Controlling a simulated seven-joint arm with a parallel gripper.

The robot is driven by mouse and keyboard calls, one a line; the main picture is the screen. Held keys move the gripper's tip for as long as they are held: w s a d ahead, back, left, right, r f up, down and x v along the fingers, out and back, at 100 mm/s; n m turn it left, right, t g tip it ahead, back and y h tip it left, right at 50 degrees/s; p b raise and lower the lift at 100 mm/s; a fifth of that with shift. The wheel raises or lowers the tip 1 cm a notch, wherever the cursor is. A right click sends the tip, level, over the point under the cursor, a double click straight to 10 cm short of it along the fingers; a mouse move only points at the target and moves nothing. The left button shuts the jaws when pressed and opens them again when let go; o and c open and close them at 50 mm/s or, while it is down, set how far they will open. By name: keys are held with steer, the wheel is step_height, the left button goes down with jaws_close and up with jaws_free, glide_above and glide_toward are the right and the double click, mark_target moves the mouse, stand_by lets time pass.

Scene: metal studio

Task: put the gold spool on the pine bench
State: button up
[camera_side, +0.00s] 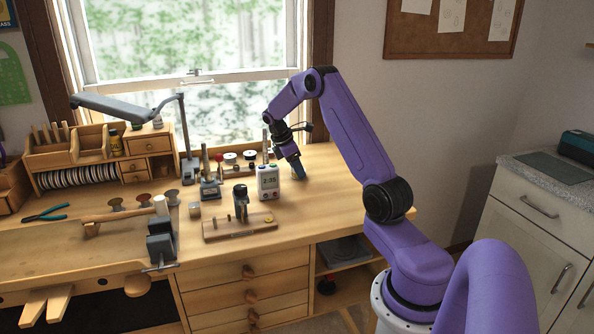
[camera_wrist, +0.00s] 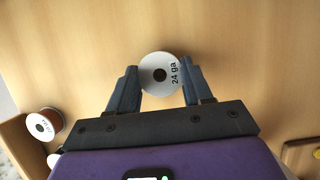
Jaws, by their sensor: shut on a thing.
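A spool with a white face marked "24 ga" (camera_wrist: 160,73) sits between the two fingers of my gripper (camera_wrist: 153,92) in the wrist view. The fingers are shut on it from both sides. Its wire is hidden under the white face, so I cannot confirm its gold colour.
White-faced spools (camera_side: 231,157) are farther back on the left. A copper-coloured spool (camera_wrist: 44,124) shows at left in the wrist view. The bench right of my gripper is clear.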

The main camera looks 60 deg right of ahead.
steer(key=shift+r, duration=0.4)
step_height(320, 180, up, 2)
steer(key=shift+r, duration=0.2)
steer(key=s+a+r, duration=0.5)
steer(key=r, duration=0.2)
steer(key=s+a+r, duration=0.4)
steer(key=s+r, duration=0.1)
steer(key=r, duration=0.3)
steer(key=w+a+m+t+y, duration=0.2)
steer(key=w+m+y, duration=0.2)
steer(key=w+m, duration=0.9)
steer(key=w+a+m+t+y, duration=0.3)
steer(key=w+m, duration=0.5)
steer(key=m, duration=1)
steer(key=shift+m, duration=0.3)
step_height(320, 180, down, 13)
steer(key=shift+s+d+r, duration=0.1)
steer(key=shift+s, duration=0.05)
steer(key=shift+f, duration=2.8)
